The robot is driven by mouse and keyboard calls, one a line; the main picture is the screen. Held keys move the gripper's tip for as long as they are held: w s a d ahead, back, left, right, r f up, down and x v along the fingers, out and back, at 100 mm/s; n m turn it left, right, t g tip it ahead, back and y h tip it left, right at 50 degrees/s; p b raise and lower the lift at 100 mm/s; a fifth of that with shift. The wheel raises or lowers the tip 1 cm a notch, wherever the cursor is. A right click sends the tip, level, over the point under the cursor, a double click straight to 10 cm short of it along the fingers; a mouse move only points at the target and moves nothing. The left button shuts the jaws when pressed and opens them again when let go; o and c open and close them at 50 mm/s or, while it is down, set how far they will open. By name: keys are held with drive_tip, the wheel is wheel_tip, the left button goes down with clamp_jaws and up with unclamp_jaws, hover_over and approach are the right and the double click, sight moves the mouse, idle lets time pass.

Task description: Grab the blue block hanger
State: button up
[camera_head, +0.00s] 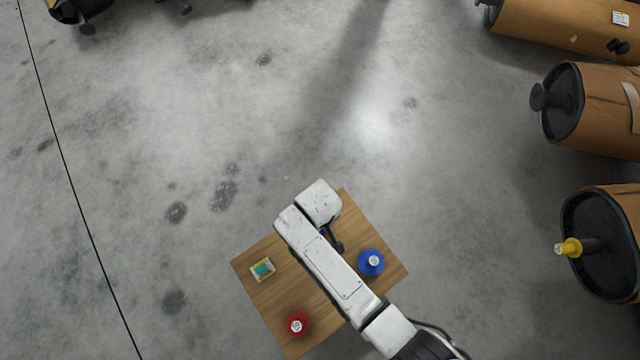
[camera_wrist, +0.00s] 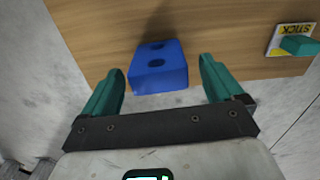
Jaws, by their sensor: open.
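The blue block hanger (camera_wrist: 160,70) is a blue block with two dark holes, lying on the wooden table top near its edge in the wrist view. My gripper (camera_wrist: 163,72) is open, with one teal finger on each side of the block and a visible gap to both. The fingertips reach about level with the block in the picture; I cannot tell their height above it. In the head view my white arm covers the block and the fingers.
The wooden table (camera_head: 262,295) also carries a round blue item (camera_head: 371,262), a round red item (camera_head: 298,323) and a yellow card with a teal piece (camera_head: 262,269), which also shows in the wrist view (camera_wrist: 292,43). Brown mufflers (camera_head: 600,110) lie at the right; open concrete floor surrounds the table.

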wheel_tip(320, 180, down, 5)
drive_tip(key=shift+d+r+b, duration=0.1)
drive_tip(key=shift+r+b, duration=0.1)
drive_tip(key=shift+b, duration=1.05)
drive_tip(key=shift+c, duration=0.2)
drive_tip(key=c, duration=1)
drive_tip(key=shift+r, duration=0.15)
